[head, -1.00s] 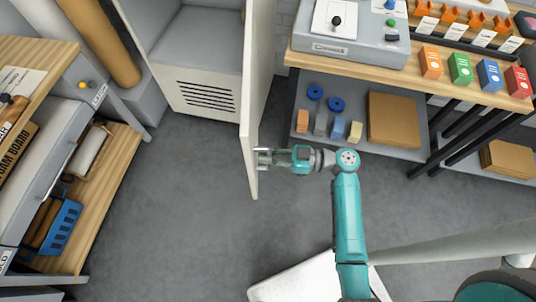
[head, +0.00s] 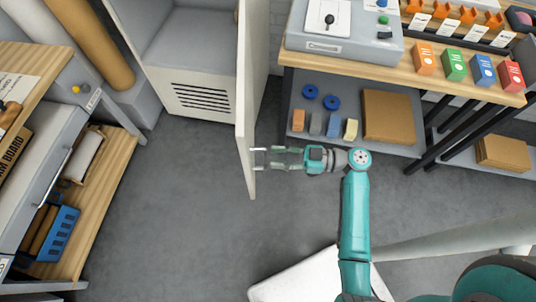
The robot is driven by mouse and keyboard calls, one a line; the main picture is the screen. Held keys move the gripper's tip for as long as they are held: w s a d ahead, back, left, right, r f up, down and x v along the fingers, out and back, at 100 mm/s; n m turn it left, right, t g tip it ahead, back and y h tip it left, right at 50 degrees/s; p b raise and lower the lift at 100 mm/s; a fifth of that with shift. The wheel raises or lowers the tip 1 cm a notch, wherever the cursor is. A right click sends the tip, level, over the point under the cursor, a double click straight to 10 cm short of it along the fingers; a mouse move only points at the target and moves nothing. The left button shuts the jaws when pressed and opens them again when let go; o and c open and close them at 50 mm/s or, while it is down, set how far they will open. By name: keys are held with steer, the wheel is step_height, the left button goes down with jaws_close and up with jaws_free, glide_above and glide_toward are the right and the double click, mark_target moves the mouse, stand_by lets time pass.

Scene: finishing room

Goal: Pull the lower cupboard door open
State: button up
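The cupboard door (head: 246,100) is a cream panel that stands wide open. It juts out from the light grey cupboard (head: 190,50), whose inside shows above a slotted vent. My gripper (head: 259,158) is on the right side of the door, close to its outer end, and points left at it. Its two fingers are apart with a gap between them, and nothing shows between them. The fingertips are at or very near the door's face; I cannot tell whether they touch. No handle shows at the fingertips.
A workbench (head: 440,63) with a shelf of boxes and blocks stands at the right. A wooden bench (head: 115,165) with a drawer unit stands at the left. The grey floor (head: 165,225) left of the door is clear. A white slab (head: 295,280) lies at the bottom.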

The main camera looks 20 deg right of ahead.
steer(key=v, duration=0.7)
steer(key=shift+d, duration=0.3)
steer(key=shift+s+a, duration=0.1)
steer(key=shift+s, duration=0.05)
